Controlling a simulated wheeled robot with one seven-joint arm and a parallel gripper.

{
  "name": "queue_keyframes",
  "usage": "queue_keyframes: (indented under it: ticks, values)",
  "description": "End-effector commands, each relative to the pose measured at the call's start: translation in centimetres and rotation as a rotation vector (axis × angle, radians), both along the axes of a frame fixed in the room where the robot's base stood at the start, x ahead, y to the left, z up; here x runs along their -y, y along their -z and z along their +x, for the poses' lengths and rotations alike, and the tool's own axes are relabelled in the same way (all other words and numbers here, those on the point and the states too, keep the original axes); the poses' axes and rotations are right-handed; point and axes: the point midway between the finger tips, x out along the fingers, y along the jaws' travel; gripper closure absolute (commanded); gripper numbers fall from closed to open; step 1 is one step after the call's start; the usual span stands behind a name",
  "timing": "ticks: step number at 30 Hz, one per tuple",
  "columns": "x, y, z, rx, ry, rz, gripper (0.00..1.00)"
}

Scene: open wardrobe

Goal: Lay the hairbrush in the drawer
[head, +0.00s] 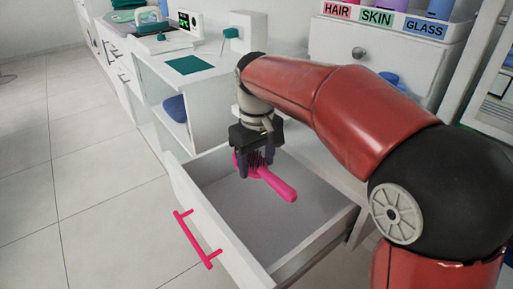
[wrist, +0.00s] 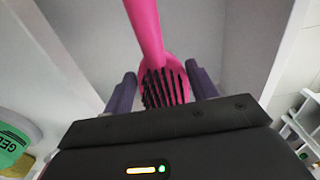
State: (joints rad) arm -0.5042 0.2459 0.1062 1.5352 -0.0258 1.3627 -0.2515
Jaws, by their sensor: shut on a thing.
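The pink hairbrush (head: 277,184) with dark bristles is held at its head by my gripper (head: 257,168), over the open white drawer (head: 214,229). In the wrist view, the hairbrush (wrist: 149,35) has its bristled head between the two fingers of my gripper (wrist: 162,90), and its handle points away to the top. My gripper is shut on it. In the head view the handle slants toward the lower right, above the grey drawer floor. I cannot tell exactly how high the brush is above the floor. The drawer is empty otherwise, with a pink bar handle (head: 197,238) on its front.
A white counter holds a green mat (head: 188,65) and a small clock (head: 188,22). A blue item (head: 175,108) sits in the open shelf below. Bins labelled HAIR, SKIN and GLASS (head: 378,17) stand at the back. A green GEL container (wrist: 14,147) shows in the wrist view.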

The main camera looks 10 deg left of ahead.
Motion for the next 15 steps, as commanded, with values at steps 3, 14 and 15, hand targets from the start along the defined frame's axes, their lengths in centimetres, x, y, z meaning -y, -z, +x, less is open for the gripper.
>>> queue_keyframes:
  ticks: [3, 14, 15]
  values:
    - [0.0, 0.5, 0.0, 0.001, 0.0, 0.001, 0.66]
    - [0.0, 3.6, 0.0, 0.0, -0.001, 0.0, 0.66]
    - [0.0, 4.1, 0.0, 0.0, -0.001, 0.0, 0.66]
